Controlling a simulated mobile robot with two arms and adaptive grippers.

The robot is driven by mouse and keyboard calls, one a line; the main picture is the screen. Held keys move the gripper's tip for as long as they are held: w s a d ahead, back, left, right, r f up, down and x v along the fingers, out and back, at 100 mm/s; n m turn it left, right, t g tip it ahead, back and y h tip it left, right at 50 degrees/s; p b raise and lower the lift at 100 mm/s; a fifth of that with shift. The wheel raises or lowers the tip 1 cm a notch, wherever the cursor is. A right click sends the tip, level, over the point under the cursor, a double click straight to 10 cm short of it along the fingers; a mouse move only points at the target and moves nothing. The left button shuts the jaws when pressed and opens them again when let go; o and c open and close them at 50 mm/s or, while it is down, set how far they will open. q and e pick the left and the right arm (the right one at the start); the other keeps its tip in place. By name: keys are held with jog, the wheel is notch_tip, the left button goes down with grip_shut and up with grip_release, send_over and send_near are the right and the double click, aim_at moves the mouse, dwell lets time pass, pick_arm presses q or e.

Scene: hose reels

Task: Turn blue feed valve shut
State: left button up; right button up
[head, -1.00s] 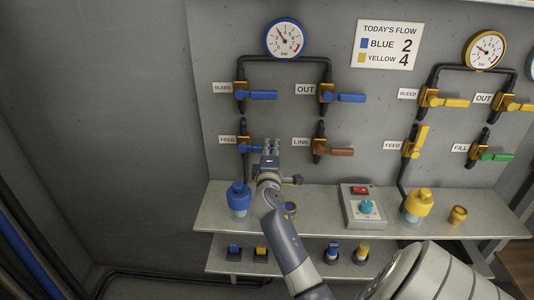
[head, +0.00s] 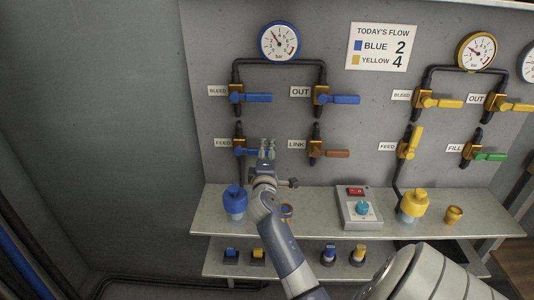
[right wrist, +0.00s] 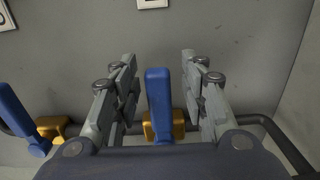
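The blue feed valve (head: 239,146) is at the lower left of the panel, right of its FEED sign. Its blue handle points right, crosswise to the vertical pipe. My right gripper (head: 267,147) is at the handle's free end and hides part of it. In the right wrist view the blue feed handle (right wrist: 158,105) stands between the two fingers, with a gap on each side. The right gripper is open. My left gripper is not in view.
The blue bleed valve (head: 237,95) is above; its handle shows in the wrist view (right wrist: 20,115). The brown-handled link valve (head: 318,149) is to the right. Below is a shelf (head: 300,212) with a blue cap (head: 235,199) and a control box (head: 359,207).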

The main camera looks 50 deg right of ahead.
jog(key=v, duration=1.2)
jog(key=shift+f, duration=0.1)
jog(key=s+a+f+m+g+y, duration=0.3)
jog(key=s+a+f+m+y, duration=0.35)
jog(key=a+f, duration=0.65)
jog(key=s+a+f+g+y, duration=0.3)
jog(key=s+a+f+y, duration=0.1)
jog(key=s+a, duration=0.35)
jog(key=s+a+f+g+y, duration=0.2)
jog(key=s+a+f+y, duration=0.15)
jog(key=s+a, duration=0.35)
jog(key=s+d+f+g+p, duration=0.1)
jog(key=s+f+p, duration=0.15)
jog(key=f, duration=2.25)
jog(key=s+d+f+g, duration=0.1)
jog(key=s+d+f, duration=0.2)
jog(key=s+f, duration=1)
jog(key=s+n, duration=0.1)
jog(key=s, duration=0.3)
jog(key=shift+f+g+p, duration=0.25)
jog(key=shift+g+p, duration=0.05)
